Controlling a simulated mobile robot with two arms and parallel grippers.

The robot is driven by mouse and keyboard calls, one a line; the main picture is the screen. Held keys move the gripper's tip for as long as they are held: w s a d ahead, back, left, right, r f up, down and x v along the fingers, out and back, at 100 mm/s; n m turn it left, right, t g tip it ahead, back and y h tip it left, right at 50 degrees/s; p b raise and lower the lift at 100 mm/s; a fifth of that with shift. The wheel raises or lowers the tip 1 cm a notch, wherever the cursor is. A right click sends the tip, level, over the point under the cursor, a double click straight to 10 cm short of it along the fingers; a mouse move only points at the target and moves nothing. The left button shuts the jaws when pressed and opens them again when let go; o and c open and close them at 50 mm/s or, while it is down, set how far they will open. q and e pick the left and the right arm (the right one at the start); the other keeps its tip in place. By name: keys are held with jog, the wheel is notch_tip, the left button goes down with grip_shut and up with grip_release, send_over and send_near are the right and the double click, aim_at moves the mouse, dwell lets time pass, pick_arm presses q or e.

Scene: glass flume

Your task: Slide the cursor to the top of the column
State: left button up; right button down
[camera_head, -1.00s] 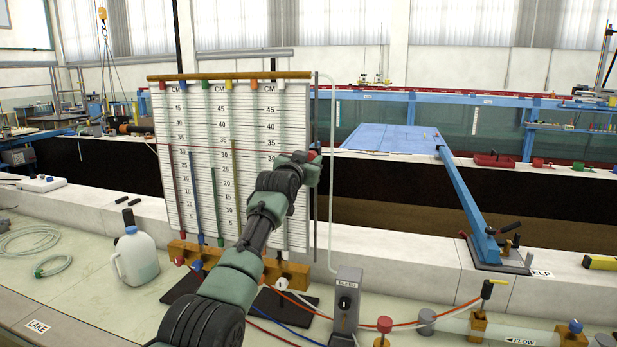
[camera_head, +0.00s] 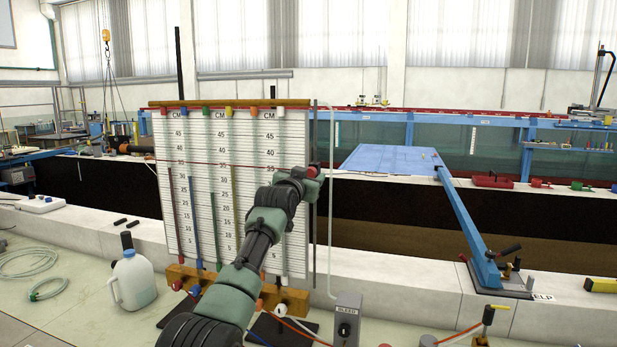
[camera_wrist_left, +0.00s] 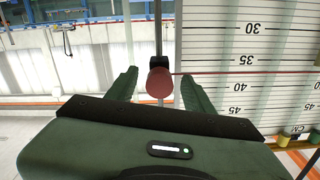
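The cursor is a thin red line (camera_head: 200,164) across the white scale board, between about 35 and 40. Its red knob (camera_head: 312,171) sits at the board's right edge, and the wrist view shows the knob (camera_wrist_left: 160,83) on a dark slider on a vertical rod. My left gripper (camera_head: 314,168) is at the knob; its fingers are mostly hidden by the arm in the head view. In the wrist view, the gripper (camera_wrist_left: 160,78) has its fingers apart on both sides of the knob, with gaps visible. My right gripper is not in view.
Coloured tubes stand on the board (camera_head: 293,190) under a wooden top rail (camera_head: 230,103). A white jug (camera_head: 133,280) is at lower left, and a bleed box (camera_head: 348,318) at lower right. A clear vertical tube runs beside the board's right edge.

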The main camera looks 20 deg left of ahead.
pick_arm(q)
jog(key=shift+s+f, duration=0.15)
jog(key=s+b, duration=0.4)
jog(key=s, duration=0.3)
jog(key=shift+s+a+b, duration=0.15)
jog(key=shift+s+b, duration=0.1)
jog(key=shift+b, duration=0.05)
